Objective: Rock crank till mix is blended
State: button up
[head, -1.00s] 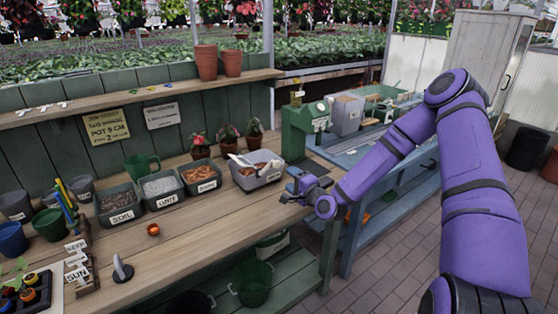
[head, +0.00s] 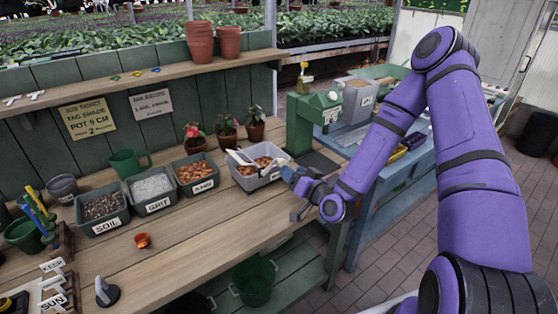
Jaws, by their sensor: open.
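A grey tub (head: 262,180) of orange-brown mix (head: 256,164) stands on the wooden bench, with pale handle-like pieces (head: 240,158) lying across its left side. A green machine (head: 303,137) stands behind it to the right, at the bench's end. I cannot make out a crank for certain on either. My gripper (head: 293,195) is open and empty, just right of the tub near the bench's front edge. It appears apart from the tub. My purple arm reaches in from the right.
Bins of soil (head: 103,207), grit (head: 152,188) and orange-brown chips (head: 194,172) stand left of the tub. Potted plants (head: 226,131) are behind. A small copper-coloured cup (head: 142,240) sits in front. The front middle of the bench (head: 200,255) is mostly clear.

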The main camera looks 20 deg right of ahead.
aim_at(279, 159)
jog(key=x, duration=0.8)
grip_shut()
